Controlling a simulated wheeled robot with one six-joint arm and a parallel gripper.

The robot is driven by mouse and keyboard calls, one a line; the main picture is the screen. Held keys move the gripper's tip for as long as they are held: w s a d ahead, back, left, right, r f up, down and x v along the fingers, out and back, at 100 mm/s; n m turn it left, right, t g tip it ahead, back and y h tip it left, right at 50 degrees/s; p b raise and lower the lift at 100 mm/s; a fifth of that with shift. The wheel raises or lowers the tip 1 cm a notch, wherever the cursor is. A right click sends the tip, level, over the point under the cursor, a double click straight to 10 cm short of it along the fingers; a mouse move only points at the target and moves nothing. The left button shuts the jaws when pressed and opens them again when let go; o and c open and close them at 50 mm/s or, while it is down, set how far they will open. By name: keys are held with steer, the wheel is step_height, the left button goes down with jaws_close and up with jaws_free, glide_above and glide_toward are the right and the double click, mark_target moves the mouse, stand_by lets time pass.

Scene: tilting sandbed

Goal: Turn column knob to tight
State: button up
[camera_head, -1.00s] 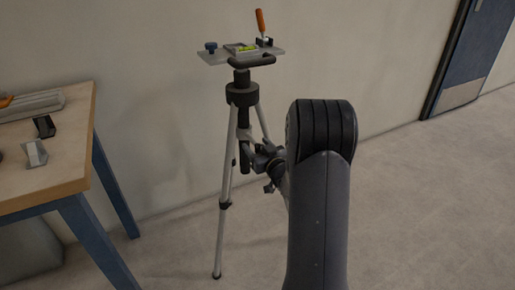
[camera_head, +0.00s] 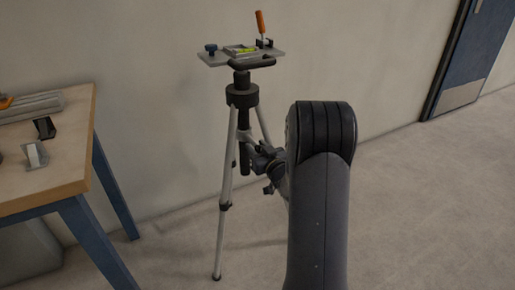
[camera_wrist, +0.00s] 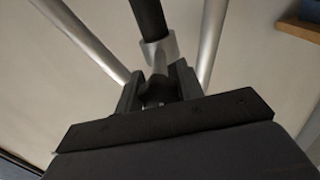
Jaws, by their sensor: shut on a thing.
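A tripod (camera_head: 230,165) stands upright with a head plate (camera_head: 217,57) on top, carrying a green-yellow level, a blue knob and an orange-handled lever. My gripper (camera_head: 252,152) reaches the tripod's centre column from the right, below the collar. In the wrist view my gripper (camera_wrist: 160,84) is shut on the dark column knob (camera_wrist: 155,92), which sits between the two fingers. A silver stem joins the knob to a clamp on the dark column (camera_wrist: 148,18). In the head view the knob is mostly hidden by my gripper.
A wooden table (camera_head: 75,160) with blue legs stands at the left, with small metal pieces on it. A wall is close behind the tripod. A blue door (camera_head: 475,50) is at the upper right. Floor at the right is clear.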

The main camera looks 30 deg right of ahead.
steer(key=shift+m, duration=0.3)
steer(key=m+p, duration=0.2)
steer(key=m, duration=0.2)
steer(key=shift+r, duration=0.1)
steer(key=m+p, duration=0.2)
steer(key=m, duration=0.3)
steer(key=m+p, duration=0.2)
steer(key=m, duration=0.3)
steer(key=m+p, duration=0.1)
steer(key=m, duration=0.4)
steer(key=shift+p, duration=0.4)
steer(key=o, duration=1)
steer(key=shift+s, duration=0.15)
